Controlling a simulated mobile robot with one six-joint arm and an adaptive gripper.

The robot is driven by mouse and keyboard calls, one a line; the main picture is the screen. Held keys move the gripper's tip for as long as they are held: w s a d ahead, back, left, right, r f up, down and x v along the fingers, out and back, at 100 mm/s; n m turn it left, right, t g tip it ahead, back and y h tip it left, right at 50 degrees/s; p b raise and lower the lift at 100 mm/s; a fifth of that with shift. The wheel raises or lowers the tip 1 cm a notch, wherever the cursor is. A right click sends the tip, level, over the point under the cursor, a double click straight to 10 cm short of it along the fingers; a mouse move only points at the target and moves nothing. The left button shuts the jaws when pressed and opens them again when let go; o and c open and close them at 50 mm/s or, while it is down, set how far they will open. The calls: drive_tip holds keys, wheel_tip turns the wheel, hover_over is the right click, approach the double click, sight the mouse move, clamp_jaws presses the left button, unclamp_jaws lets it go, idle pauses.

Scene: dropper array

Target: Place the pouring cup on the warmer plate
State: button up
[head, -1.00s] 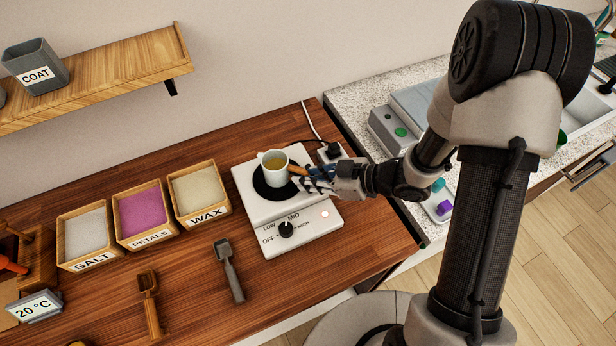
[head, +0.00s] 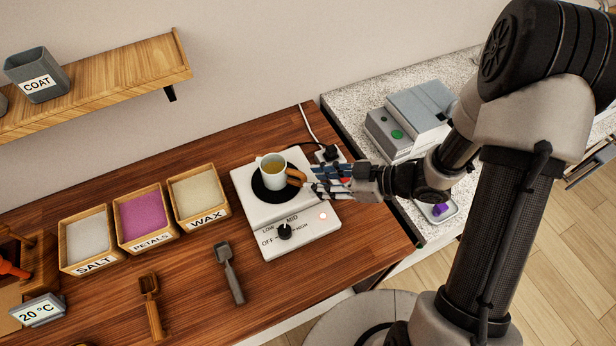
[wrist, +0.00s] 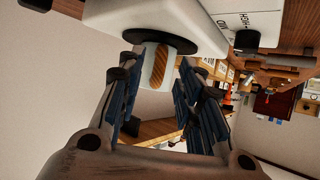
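The pouring cup (head: 272,174), white with a wooden handle and yellowish liquid inside, stands upright on the black round warmer plate (head: 265,197). The plate is on a white warmer (head: 247,212) with a dial and a lit red light. My gripper (head: 311,183) is just right of the cup's handle. In the wrist view, its fingers (wrist: 160,80) are spread apart. The wooden handle (wrist: 159,65) shows beyond and between the fingertips, seemingly apart from them. The dark plate (wrist: 160,32) appears at the top there.
Boxes of salt (head: 87,238), petals (head: 143,215) and wax (head: 199,194) stand left of the warmer. Two scoops lie in front. A socket block (head: 329,154) and cable are behind my gripper. A grey device (head: 405,120) stands on the right counter.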

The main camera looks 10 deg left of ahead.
drive_tip(key=p+v, duration=0.2)
drive_tip(key=v, duration=0.5)
drive_tip(key=w+d+r+m+t+h, duration=0.4)
drive_tip(key=w+d+r+t+h, duration=0.2)
drive_tip(key=w+d+r+h, duration=0.3)
drive_tip(key=d+r+m+h, duration=0.3)
drive_tip(key=d+r+h, duration=0.1)
drive_tip(key=d+r, duration=0.3)
drive_tip(key=s+d+r+m+h, duration=0.1)
drive_tip(key=s+r+m+h, duration=0.1)
drive_tip(key=s+r+m, duration=0.45)
drive_tip(key=s+a+m+g+y, duration=0.1)
drive_tip(key=s+a, duration=0.3)
drive_tip(key=s, duration=0.5)
drive_tip(key=s+a+f+g+y, duration=0.1)
drive_tip(key=s+a+g+y, duration=0.1)
drive_tip(key=s, duration=0.7)
drive_tip(key=shift+a+f+m+g, duration=0.3)
drive_tip(key=shift+a+g, duration=0.3)
drive_tip(key=shift+a, duration=0.4)
